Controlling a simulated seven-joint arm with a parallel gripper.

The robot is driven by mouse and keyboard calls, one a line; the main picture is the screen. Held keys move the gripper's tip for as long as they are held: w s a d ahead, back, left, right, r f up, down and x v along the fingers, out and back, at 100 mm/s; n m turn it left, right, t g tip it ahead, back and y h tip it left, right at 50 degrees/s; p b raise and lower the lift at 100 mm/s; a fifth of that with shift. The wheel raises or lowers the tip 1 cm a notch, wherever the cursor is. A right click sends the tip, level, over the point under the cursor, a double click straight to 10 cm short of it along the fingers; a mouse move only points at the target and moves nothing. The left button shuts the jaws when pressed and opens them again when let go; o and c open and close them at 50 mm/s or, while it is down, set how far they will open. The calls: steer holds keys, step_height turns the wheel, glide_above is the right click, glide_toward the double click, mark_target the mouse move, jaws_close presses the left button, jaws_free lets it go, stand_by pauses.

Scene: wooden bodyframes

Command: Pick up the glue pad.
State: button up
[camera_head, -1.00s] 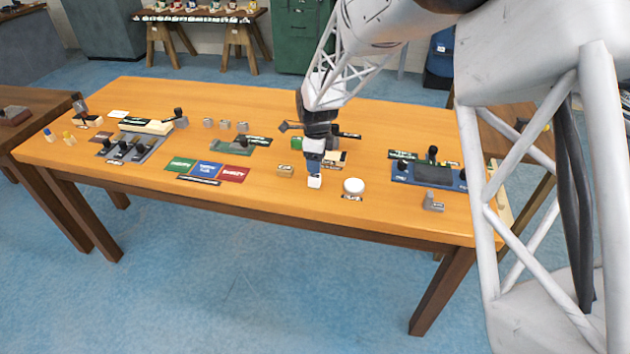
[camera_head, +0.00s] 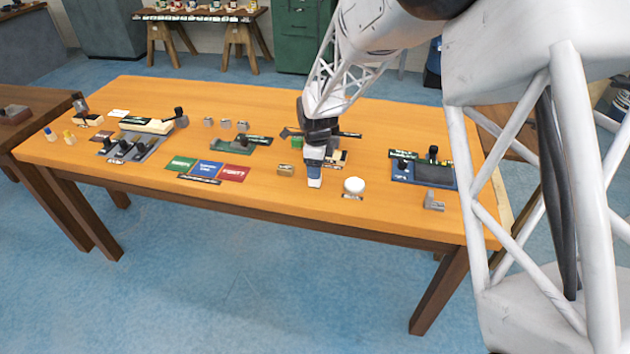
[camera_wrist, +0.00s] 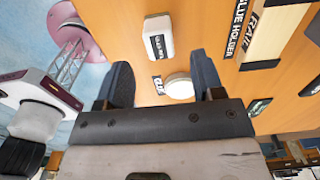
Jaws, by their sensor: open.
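I cannot tell the exact height of the fingertips above the table.
The table front is mostly clear.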

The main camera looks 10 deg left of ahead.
steer(key=shift+f, duration=0.1)
steer(key=shift+a+f, duration=0.15)
steer(key=shift+f, duration=1.1)
steer(key=shift+a+f, duration=0.1)
steer(key=shift+f, duration=1.15)
steer(key=shift+c, duration=0.3)
steer(key=c, duration=0.9)
